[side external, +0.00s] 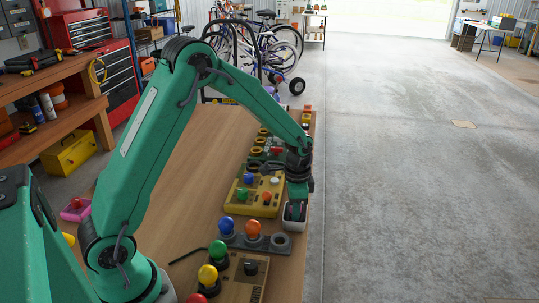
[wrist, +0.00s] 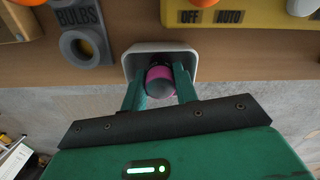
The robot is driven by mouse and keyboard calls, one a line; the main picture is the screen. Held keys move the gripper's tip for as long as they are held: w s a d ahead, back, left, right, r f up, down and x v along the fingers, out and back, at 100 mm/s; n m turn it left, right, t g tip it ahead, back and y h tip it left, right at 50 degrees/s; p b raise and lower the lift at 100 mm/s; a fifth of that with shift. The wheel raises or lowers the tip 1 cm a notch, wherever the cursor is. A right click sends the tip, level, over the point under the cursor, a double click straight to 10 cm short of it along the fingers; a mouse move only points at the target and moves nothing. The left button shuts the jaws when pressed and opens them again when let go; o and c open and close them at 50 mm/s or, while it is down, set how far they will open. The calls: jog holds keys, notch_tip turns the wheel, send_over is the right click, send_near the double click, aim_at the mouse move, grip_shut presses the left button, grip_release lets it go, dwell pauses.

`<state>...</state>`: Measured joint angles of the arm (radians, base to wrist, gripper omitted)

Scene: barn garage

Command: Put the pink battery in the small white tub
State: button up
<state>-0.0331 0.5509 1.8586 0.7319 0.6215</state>
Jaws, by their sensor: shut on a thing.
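The small white tub (side external: 294,224) stands at the right edge of the wooden table in the side view. It also shows in the wrist view (wrist: 192,64), its opening behind my fingers. My gripper (side external: 296,209) points down at the tub, its tips within the tub's outline. In the wrist view my gripper (wrist: 160,84) is shut on the pink battery (wrist: 156,73), whose grey end faces the camera. The battery overlaps the tub opening; whether it touches the bottom is hidden. The battery cannot be made out in the side view.
A grey bulb rack (side external: 281,241) marked BULBS in the wrist view stands beside the tub. A yellow panel (side external: 238,200) with coloured knobs lies behind the rack. A wooden box (side external: 249,282) is in front. The table edge drops off just right of the tub.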

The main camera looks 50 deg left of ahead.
jog(key=shift+f, duration=0.15)
jog(key=o, duration=0.8)
notch_tip(320, 180, up, 12)
jog(key=shift+r, duration=0.2)
dwell(0.3)
dwell(0.5)
